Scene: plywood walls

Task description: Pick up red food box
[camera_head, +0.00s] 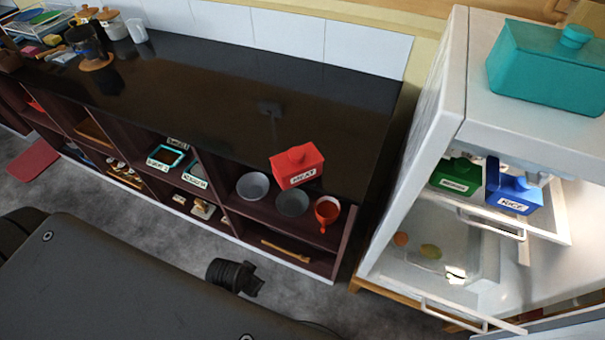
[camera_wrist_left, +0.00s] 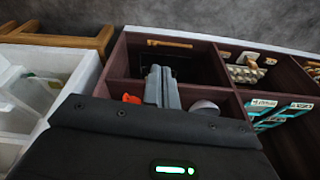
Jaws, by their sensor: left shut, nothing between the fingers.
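The red food box (camera_head: 297,166), labelled MEAT, stands at the front edge of the dark counter (camera_head: 250,110) in the head view, above the shelf with the bowls. I do not make it out in the left wrist view. My left gripper (camera_wrist_left: 162,72) shows only in the left wrist view, its two grey fingers together and empty. It points at the shelf compartments. My right gripper is in neither view.
Below the box are grey bowls (camera_head: 253,186) and a red cup (camera_head: 327,211). At right, an open white fridge (camera_head: 440,130) holds a green box (camera_head: 456,176) and a blue box (camera_head: 514,190); a teal box (camera_head: 548,70) stands on top. The counter's middle is clear.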

